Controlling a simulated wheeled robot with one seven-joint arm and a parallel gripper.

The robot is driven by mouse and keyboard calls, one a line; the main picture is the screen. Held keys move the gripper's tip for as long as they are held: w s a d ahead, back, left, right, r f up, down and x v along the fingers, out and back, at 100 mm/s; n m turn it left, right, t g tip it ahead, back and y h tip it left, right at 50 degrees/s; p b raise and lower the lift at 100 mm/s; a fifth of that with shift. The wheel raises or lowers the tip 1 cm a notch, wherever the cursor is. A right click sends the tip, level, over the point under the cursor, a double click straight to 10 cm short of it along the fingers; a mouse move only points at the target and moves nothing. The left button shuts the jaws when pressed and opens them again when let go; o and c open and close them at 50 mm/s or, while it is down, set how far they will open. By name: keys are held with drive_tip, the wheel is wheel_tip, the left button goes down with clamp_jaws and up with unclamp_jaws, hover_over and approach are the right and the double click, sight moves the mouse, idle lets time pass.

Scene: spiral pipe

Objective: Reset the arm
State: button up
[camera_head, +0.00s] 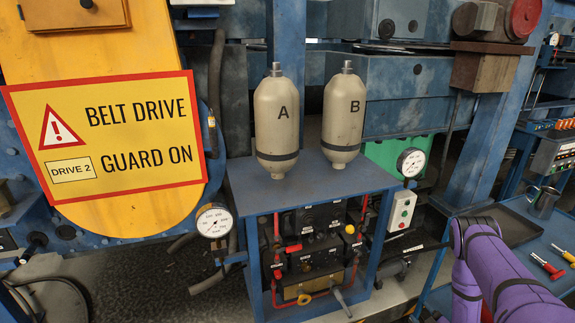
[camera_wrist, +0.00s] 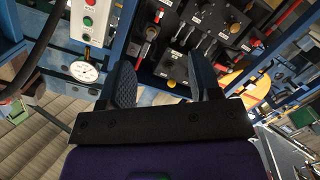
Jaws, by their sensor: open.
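My gripper (camera_wrist: 166,85) shows in the wrist view with its two dark fingers spread apart and nothing between them. Beyond the fingers is the black control panel (camera_wrist: 195,42) with several knobs and levers. In the head view my purple arm is at the lower right, and the gripper itself cannot be made out there. The same panel (camera_head: 318,240) shows under the blue stand in the head view, left of my arm.
Canisters A (camera_head: 278,125) and B (camera_head: 343,115) stand upright on the blue stand (camera_head: 300,180). A button box (camera_head: 401,210) and gauges (camera_head: 214,221) flank it. A blue table (camera_head: 515,265) with a metal mug (camera_head: 543,202) and red-handled tools (camera_head: 547,266) lies near my arm at right.

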drive_tip(key=w+d+r+m+g+h, duration=0.1)
drive_tip(key=w+r+h, duration=0.1)
drive_tip(key=w+r, duration=0.75)
drive_tip(key=w+d+r+m+g+h, duration=0.1)
drive_tip(key=w+r, duration=0.5)
drive_tip(key=r, duration=0.7)
drive_tip(key=s+a+r+m+g+h, duration=0.1)
drive_tip(key=a+r+m+g, duration=0.1)
drive_tip(key=r, duration=1.2)
drive_tip(key=a+r+m+g+h, duration=0.1)
drive_tip(key=a+r+h, duration=0.15)
drive_tip(key=r, duration=1.05)
drive_tip(key=s+a+r+m+g, duration=0.1)
drive_tip(key=s+a+r+m, duration=0.1)
drive_tip(key=s+a+r, duration=0.5)
drive_tip(key=s+a+r+m+g, duration=0.1)
drive_tip(key=s+a+r+g, duration=0.15)
drive_tip(key=s+r, duration=0.85)
drive_tip(key=s+a+r+m+g+y, duration=0.1)
drive_tip(key=s+a, duration=0.3)
drive_tip(key=s, duration=0.9)
drive_tip(key=s+a+r+m+g+y, duration=0.1)
drive_tip(key=s+a, duration=0.3)
drive_tip(key=s, duration=0.8)
drive_tip(key=shift+s+r, duration=0.35)
drive_tip(key=shift+r, duration=0.15)
drive_tip(key=shift+y, duration=0.25)
